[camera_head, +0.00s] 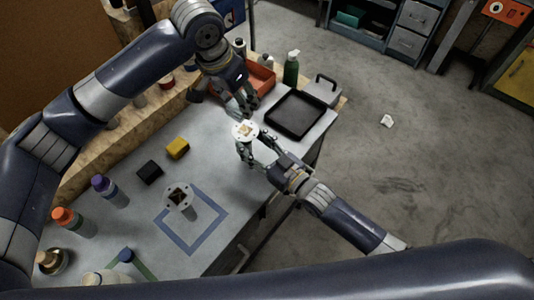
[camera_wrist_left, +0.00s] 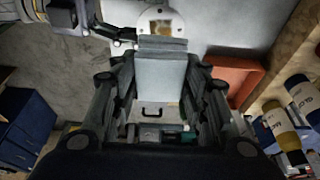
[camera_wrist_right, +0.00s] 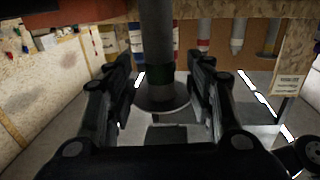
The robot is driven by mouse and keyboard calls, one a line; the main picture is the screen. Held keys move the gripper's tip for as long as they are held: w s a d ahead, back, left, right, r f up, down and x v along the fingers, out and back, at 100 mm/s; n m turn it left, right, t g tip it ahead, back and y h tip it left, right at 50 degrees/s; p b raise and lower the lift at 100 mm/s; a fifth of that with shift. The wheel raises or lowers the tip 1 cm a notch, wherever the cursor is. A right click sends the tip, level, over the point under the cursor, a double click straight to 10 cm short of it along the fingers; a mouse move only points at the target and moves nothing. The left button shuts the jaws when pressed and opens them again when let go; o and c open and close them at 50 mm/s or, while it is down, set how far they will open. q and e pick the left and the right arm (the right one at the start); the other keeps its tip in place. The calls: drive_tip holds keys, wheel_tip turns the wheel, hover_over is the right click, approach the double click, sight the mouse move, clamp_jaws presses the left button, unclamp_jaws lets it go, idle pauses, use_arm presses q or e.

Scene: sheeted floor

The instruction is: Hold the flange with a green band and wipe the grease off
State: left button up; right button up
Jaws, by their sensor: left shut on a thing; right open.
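A flange with a pale round top and a brown patch on it (camera_head: 245,131) stands upright near the tray end of the table. In the right wrist view its grey stem (camera_wrist_right: 157,40) carries a dark green band and a round foot. My right gripper (camera_head: 246,150) is open, its fingers on either side of the stem. My left gripper (camera_head: 250,108) is just beyond the flange top, shut on a pale grey pad or cloth (camera_wrist_left: 160,75). The brown-patched top also shows ahead of that pad in the left wrist view (camera_wrist_left: 160,22). Contact between pad and top cannot be told.
A second flange (camera_head: 178,196) stands within a blue taped square (camera_head: 194,253). A black tray (camera_head: 295,115), an orange bin (camera_head: 262,78) and a green bottle (camera_head: 291,68) are at the far end. Yellow (camera_head: 178,148) and black (camera_head: 149,172) blocks and several bottles line the left side.

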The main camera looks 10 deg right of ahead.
drive_tip(key=shift+x, duration=1.55)
drive_tip(key=shift+s, duration=0.1)
clamp_jaws()
